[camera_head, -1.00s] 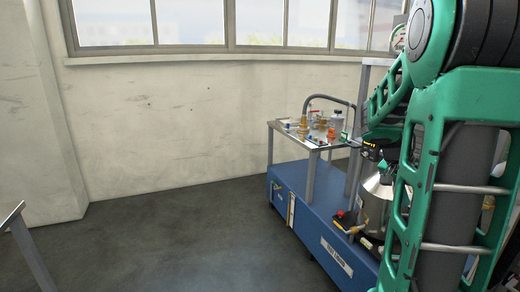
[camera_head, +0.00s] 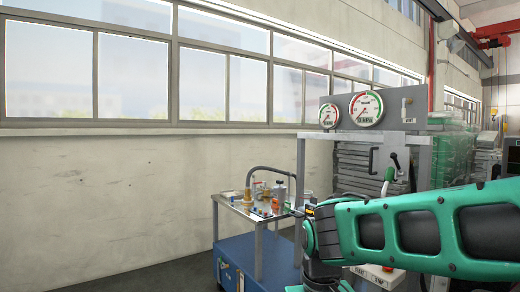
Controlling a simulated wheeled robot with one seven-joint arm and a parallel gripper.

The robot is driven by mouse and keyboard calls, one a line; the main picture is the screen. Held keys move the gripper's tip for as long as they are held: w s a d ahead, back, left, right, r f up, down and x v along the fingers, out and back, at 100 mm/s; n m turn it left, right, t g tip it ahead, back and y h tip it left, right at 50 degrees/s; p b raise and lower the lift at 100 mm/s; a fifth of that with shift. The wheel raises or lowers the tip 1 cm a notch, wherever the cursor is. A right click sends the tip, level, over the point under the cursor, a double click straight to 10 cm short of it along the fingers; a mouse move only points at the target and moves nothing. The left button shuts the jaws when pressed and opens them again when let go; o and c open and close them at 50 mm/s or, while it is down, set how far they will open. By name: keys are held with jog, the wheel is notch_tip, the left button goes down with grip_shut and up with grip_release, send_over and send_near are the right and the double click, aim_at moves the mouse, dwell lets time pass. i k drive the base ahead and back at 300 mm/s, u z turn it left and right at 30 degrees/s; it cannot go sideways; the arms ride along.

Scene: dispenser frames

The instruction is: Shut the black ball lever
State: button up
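My green and black arm (camera_head: 420,230) reaches in from the right edge, with its near joint (camera_head: 322,236) beside the small metal table. I cannot make out my gripper or its fingers. A dark lever-like handle (camera_head: 396,160) shows on the front of the grey gauge cabinet (camera_head: 352,160), just above my arm. I cannot tell whether it is the black ball lever, or whether it is open or shut. Small fittings (camera_head: 266,207) in brass, orange and blue stand on the table; no black ball can be picked out among them.
The metal table (camera_head: 230,202) stands on a blue base (camera_head: 237,252) beside the cabinet. Two round gauges (camera_head: 366,108) sit on the cabinet's top panel. A pale wall with windows runs behind; floor left of the table looks clear.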

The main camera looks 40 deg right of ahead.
aim_at(393, 156)
jog(key=z, duration=1.75)
